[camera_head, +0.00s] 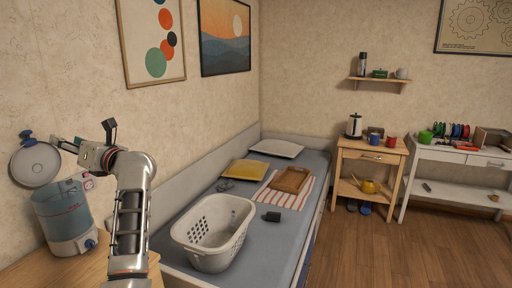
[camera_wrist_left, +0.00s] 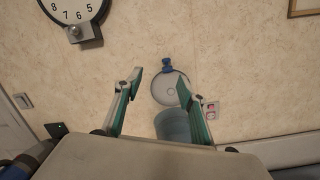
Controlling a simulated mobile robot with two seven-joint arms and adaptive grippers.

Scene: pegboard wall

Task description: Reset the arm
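My left arm (camera_head: 131,215) rises from the bottom in the head view. Its left gripper (camera_head: 62,144) points toward the left wall, close to a round grey lid (camera_head: 34,164) that hangs from a blue hook (camera_head: 26,137). In the left wrist view the two fingers of the left gripper (camera_wrist_left: 160,83) stand apart with nothing between them. The lid (camera_wrist_left: 171,91) shows beyond them on the wall under the blue hook (camera_wrist_left: 167,65). My right gripper is not in view.
A blue-tank humidifier (camera_head: 64,214) stands on a wooden table (camera_head: 30,271) below the gripper; its tank (camera_wrist_left: 173,127) also shows in the wrist view. A white basket (camera_head: 213,235) is on the bed (camera_head: 284,227). A clock (camera_wrist_left: 76,8) hangs at upper left. Open floor (camera_head: 395,253) lies right.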

